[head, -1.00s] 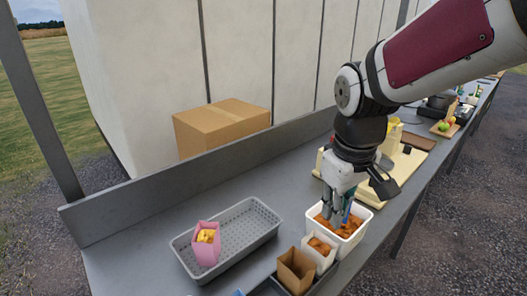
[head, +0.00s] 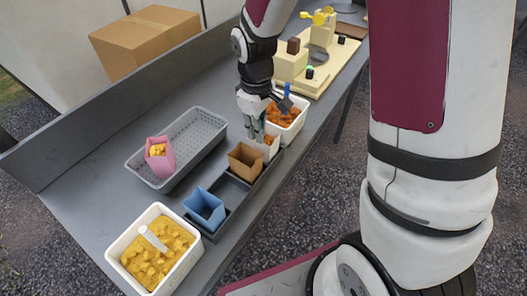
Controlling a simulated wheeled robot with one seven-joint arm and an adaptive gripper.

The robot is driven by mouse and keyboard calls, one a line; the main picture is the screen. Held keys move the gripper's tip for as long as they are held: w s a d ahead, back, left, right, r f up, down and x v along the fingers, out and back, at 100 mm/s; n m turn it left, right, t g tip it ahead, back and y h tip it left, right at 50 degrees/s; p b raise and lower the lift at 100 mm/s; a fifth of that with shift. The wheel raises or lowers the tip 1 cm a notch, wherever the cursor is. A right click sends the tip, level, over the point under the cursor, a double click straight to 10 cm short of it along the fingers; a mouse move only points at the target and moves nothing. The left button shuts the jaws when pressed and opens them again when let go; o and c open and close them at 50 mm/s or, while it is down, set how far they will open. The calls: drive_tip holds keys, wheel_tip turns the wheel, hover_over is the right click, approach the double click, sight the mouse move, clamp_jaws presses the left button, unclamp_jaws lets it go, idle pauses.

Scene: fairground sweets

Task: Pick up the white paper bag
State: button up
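The white paper bag (head: 274,151) holds orange-brown sweets and stands in the dark rack at the table's front edge, between the brown paper bag and the white tub of orange-brown sweets. It is partly hidden by my gripper. My gripper (head: 255,135) points down at the white bag, with its fingertips at or just above the bag's left and back side. Whether the fingers touch the bag or are shut on it is not clear.
In the rack are a brown bag (head: 246,160) and a blue bag (head: 204,207). A grey perforated tray (head: 197,123) holds a pink bag (head: 160,157). White tubs of orange-brown (head: 300,123) and yellow sweets (head: 187,270) flank the rack. A cardboard box (head: 143,42) stands behind.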

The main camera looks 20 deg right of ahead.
sight(264, 146)
drive_tip(key=shift+w+f+p, duration=0.2)
drive_tip(key=shift+f+p, duration=0.15)
drive_tip(key=shift+f, duration=2.55)
clamp_jaws()
